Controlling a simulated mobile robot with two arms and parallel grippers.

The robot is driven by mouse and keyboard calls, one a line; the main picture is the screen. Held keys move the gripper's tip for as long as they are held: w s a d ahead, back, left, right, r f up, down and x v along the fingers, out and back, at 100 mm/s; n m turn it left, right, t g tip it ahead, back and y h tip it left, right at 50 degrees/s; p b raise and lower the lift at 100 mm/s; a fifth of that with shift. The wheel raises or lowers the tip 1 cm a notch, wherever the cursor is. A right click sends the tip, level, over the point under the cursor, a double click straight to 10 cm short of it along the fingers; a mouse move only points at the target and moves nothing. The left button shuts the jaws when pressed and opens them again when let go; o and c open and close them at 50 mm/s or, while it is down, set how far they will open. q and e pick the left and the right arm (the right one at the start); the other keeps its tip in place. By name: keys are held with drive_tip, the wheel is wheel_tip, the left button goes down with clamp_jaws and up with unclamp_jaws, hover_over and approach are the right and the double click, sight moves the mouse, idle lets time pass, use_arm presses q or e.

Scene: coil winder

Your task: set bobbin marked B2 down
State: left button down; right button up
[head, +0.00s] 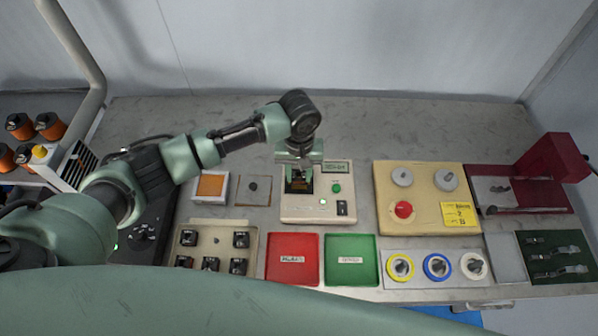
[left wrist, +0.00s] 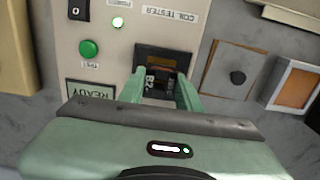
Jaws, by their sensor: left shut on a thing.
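My left gripper (head: 299,168) reaches down over the left part of the cream coil tester (head: 318,211). In the left wrist view its two green fingers (left wrist: 160,90) are shut on the black bobbin marked B2 (left wrist: 151,84). The bobbin is at the tester's dark recess (left wrist: 165,60); I cannot tell whether it rests on the bottom. In the head view the gripper partly hides it. The tester's display (left wrist: 89,90) reads READY. A green button (left wrist: 89,48) and a lit lamp (left wrist: 117,22) are beside the recess. My right gripper is not in view.
A beige tray (head: 215,226) with several black bobbins stands front left. A red tray (head: 292,271) and a green tray (head: 350,272) lie before the tester. A post plate (head: 244,198) and an orange pad (head: 211,185) are left of it, a yellowish panel (head: 425,208) right.

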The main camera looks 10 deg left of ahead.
use_arm(q)
drive_tip(key=shift+f, duration=0.15)
drive_tip(key=shift+f, duration=0.15)
drive_tip(key=c, duration=1)
unclamp_jaws()
drive_tip(key=shift+o, duration=0.2)
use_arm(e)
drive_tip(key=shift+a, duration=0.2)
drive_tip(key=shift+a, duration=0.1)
use_arm(q)
wheel_tip(320, 180, up, 12)
drive_tip(key=b, duration=0.1)
drive_tip(key=shift+r+b, duration=0.2)
drive_tip(key=shift+b, duration=0.15)
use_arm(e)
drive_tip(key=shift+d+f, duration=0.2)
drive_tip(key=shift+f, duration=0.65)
